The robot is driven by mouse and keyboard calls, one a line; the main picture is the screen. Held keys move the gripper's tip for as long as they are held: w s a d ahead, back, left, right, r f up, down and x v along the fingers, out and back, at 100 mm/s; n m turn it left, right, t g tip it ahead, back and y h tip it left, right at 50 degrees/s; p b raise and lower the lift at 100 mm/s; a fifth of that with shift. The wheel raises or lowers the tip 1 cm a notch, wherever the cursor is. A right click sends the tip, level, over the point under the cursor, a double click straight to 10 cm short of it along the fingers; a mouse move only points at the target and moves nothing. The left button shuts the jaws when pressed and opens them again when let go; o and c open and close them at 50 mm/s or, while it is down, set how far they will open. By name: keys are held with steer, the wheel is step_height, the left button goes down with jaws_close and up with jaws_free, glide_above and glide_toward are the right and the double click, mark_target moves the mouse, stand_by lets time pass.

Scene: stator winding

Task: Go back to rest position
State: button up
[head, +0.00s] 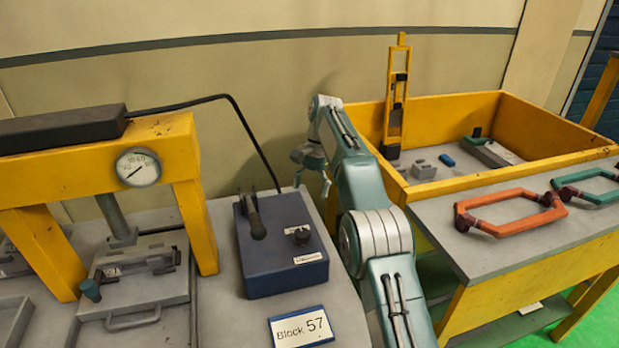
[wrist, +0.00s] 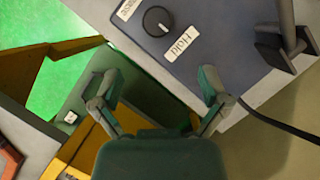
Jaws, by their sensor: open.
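My gripper (head: 312,165) is in the head view at the end of my teal and grey arm, just right of the blue control box (head: 282,244). In the wrist view my gripper (wrist: 158,92) has its two fingers spread wide with nothing between them. The blue control box (wrist: 205,30) shows there upside down, with a black knob and a lever, beyond the fingertips. My gripper appears apart from the box and holds nothing.
A yellow press with a gauge (head: 138,167) stands left. A "Block 57" sign (head: 301,328) lies in front. A yellow bin (head: 545,128) with parts is right, beside a table holding orange (head: 511,226) and green (head: 601,198) frames. A black cable (head: 240,113) arches behind the box.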

steer(key=s+d+r+n+t, duration=0.1)
steer(key=s+d+r+t, duration=0.1)
steer(key=s+d+r, duration=0.4)
steer(key=s+d+r+n+t, duration=0.2)
steer(key=s+d+r+t, duration=0.1)
steer(key=s+r, duration=0.65)
steer(key=s+d+f+n+t, duration=0.1)
steer(key=s+d+f, duration=0.1)
steer(key=s, duration=0.5)
steer(key=s+d+f+n+t+h, duration=0.1)
steer(key=s+f, duration=0.3)
steer(key=s, duration=0.4)
steer(key=s+d+f+n+t+h, duration=0.1)
steer(key=s+f, duration=0.3)
steer(key=s, duration=0.4)
steer(key=shift+d+t, duration=0.7)
steer(key=shift+d, duration=0.2)
steer(key=shift+w, duration=0.1)
